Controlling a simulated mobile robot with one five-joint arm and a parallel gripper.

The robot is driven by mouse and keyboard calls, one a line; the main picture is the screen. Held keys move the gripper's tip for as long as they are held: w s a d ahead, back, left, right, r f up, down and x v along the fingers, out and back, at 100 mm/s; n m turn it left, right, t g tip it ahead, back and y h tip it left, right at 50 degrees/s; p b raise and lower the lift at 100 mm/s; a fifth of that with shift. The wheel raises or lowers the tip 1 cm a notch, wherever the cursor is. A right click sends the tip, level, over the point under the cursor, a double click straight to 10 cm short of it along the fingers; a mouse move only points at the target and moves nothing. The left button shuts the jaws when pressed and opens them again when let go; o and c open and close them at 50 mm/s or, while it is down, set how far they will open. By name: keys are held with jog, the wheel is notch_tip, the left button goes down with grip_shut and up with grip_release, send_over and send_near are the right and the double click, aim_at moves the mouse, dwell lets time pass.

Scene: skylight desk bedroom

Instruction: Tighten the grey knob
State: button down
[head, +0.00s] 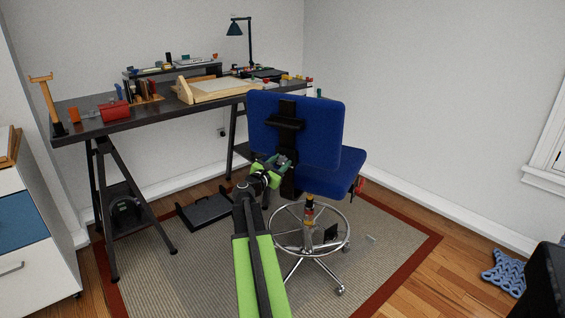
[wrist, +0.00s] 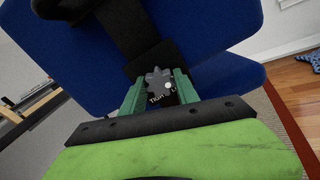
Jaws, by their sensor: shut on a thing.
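The grey knob (wrist: 157,79) is a lobed knob on the black bracket at the back of the blue office chair (head: 295,130). A dark plate (wrist: 160,101) with white lettering, partly readable as "TIGHT", and a pale round mark shows just below it. My gripper (head: 276,164) reaches the chair's back post from the front left. In the wrist view its two green fingers stand on either side of the knob, shut on it. The knob's lower part is hard to make out between the fingers. In the head view I cannot make out the knob clearly.
The chair stands on a striped rug (head: 190,262) with a dark red border. A black desk (head: 100,122) with several small items stands behind to the left. A black tray-like object (head: 205,210) lies under it. A blue lattice object (head: 503,272) lies on the floor at right.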

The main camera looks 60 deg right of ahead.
jog(key=shift+a+m, duration=0.25)
jog(key=shift+m, duration=0.35)
jog(key=m, duration=1)
jog(key=shift+m, duration=0.3)
jog(key=m, duration=1.1)
jog(key=shift+m, duration=0.4)
jog(key=c, duration=0.9)
grip_release()
jog(key=shift+a, duration=0.15)
